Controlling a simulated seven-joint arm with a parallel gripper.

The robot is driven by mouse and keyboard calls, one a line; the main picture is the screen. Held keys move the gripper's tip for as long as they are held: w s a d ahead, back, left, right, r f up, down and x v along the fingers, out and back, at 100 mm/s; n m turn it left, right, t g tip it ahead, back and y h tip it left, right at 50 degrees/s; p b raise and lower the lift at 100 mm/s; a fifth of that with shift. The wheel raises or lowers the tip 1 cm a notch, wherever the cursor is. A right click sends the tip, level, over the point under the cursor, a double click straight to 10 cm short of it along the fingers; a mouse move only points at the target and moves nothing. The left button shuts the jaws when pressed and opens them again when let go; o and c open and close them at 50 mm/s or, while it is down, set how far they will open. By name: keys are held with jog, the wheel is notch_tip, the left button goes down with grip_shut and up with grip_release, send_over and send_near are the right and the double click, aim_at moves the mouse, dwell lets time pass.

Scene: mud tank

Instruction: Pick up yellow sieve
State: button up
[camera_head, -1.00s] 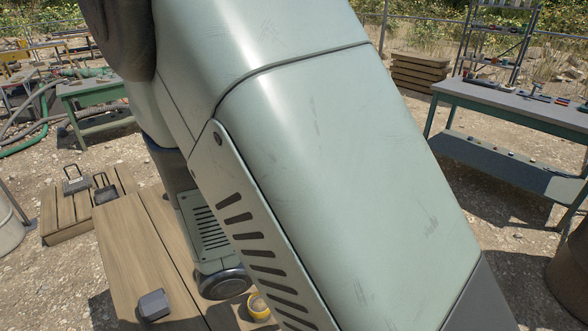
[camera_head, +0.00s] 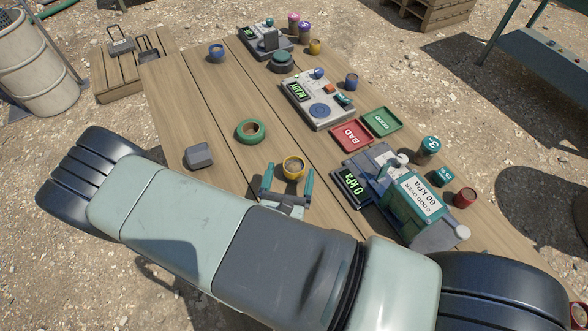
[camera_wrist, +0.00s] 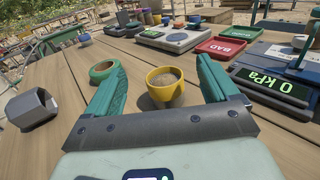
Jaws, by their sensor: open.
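The yellow sieve (camera_head: 293,167) is a small round cup with a greyish-brown inside, standing on the wooden table. It also shows in the wrist view (camera_wrist: 165,87), ahead of and between my fingers. My gripper (camera_head: 287,178) is open and empty, with teal fingers pointing at the sieve. In the wrist view the fingers (camera_wrist: 165,85) stand to the left and right of the sieve. I cannot tell whether the fingertips reach past its near side.
A green ring (camera_head: 250,131) and a grey hexagonal block (camera_head: 199,156) lie left of the sieve. The pressure device (camera_head: 408,205) stands close on the right. The BAD tray (camera_head: 350,136) and GOOD tray (camera_head: 381,122) lie behind right. Bare wood (camera_head: 225,105) lies farther left.

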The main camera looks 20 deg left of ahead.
aim_at(296, 157)
jog(key=f, duration=0.1)
jog(key=w+f, duration=0.1)
jog(key=f, duration=0.1)
jog(key=w, duration=0.6)
jog(key=shift+w+a, duration=0.25)
jog(key=shift+a, duration=0.05)
jog(key=shift+c, duration=0.4)
jog(key=c, duration=1)
jog(key=shift+r, duration=0.15)
